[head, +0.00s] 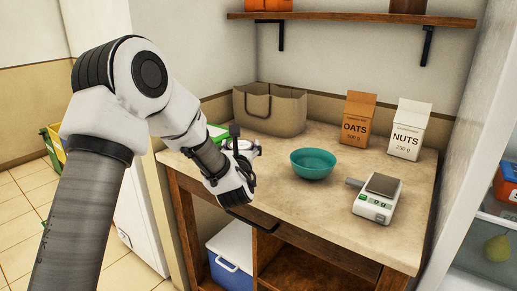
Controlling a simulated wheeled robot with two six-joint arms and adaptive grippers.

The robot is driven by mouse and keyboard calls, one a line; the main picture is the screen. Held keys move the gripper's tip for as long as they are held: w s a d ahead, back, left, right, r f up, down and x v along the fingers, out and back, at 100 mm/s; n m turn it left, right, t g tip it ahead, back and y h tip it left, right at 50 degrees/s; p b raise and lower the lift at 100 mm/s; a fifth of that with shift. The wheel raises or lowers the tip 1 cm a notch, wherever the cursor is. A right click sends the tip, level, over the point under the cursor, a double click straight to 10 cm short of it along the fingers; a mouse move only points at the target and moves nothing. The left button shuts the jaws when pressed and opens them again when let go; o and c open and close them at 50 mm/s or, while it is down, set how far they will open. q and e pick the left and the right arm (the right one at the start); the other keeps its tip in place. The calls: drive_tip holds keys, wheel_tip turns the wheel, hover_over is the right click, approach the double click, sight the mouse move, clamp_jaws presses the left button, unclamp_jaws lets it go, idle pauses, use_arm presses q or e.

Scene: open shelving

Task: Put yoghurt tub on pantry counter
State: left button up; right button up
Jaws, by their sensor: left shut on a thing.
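The pantry counter (330,218) has a pale stone-like top on a brown wooden frame. My left gripper (242,154) is over the counter's left part, close to its front left edge. It is shut on a small white thing (246,146), which looks like the yoghurt tub. My fingers and wrist hide much of it, and I cannot tell whether it touches the counter top. My right gripper is not in view.
A teal bowl (312,163) and a kitchen scale (377,198) stand right of my gripper. Behind are a beige basket (270,108), an oats carton (357,119) and a nuts carton (409,129). A green-topped thing (217,131) is partly hidden behind my wrist. The front middle is clear.

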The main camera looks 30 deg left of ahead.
use_arm(q)
drive_tip(key=w+f, duration=0.1)
drive_tip(key=w, duration=0.1)
drive_tip(key=w+a+f, duration=0.1)
drive_tip(key=w+f, duration=0.1)
drive_tip(key=w+a+f, duration=0.1)
drive_tip(key=w, duration=0.2)
drive_tip(key=shift+f+p, duration=0.2)
drive_tip(key=shift+p, duration=0.1)
drive_tip(key=shift+s+f+b, duration=0.1)
drive_tip(key=shift+b, duration=0.2)
drive_tip(key=o, duration=1.2)
